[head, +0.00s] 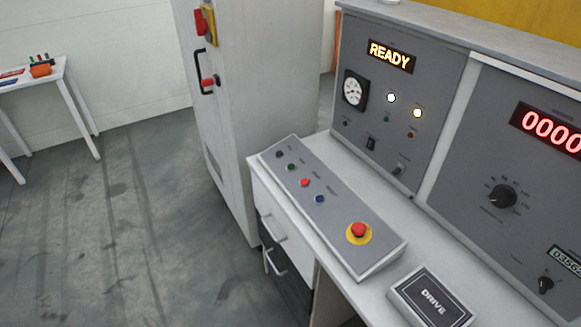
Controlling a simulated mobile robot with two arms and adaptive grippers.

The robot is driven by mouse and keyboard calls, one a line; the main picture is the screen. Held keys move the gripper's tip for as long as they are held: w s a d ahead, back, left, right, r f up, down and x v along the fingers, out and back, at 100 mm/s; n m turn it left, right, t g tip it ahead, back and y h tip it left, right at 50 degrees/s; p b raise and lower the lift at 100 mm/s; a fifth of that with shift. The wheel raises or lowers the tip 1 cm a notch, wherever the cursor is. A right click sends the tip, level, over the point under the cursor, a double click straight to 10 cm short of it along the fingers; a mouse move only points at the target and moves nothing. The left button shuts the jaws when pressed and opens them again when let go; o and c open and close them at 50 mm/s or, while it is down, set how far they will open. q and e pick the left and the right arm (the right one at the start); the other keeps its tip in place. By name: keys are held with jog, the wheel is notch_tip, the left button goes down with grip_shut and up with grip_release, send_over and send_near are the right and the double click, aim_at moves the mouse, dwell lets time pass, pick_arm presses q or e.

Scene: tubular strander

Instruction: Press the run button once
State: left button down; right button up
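A sloped grey button box (338,222) lies on the white desk. A red mushroom button (358,230) on a yellow disc sits at the near end. The display (391,56) above reads READY. Neither of my grippers is in view.
A grey panel with a gauge (354,90), lit lamps and switches stands behind the box. A right panel has a red counter (548,130) and a knob (502,196). A DRIVE box (432,297) lies nearby. A tall cabinet (239,110) stands left; open floor lies beyond.

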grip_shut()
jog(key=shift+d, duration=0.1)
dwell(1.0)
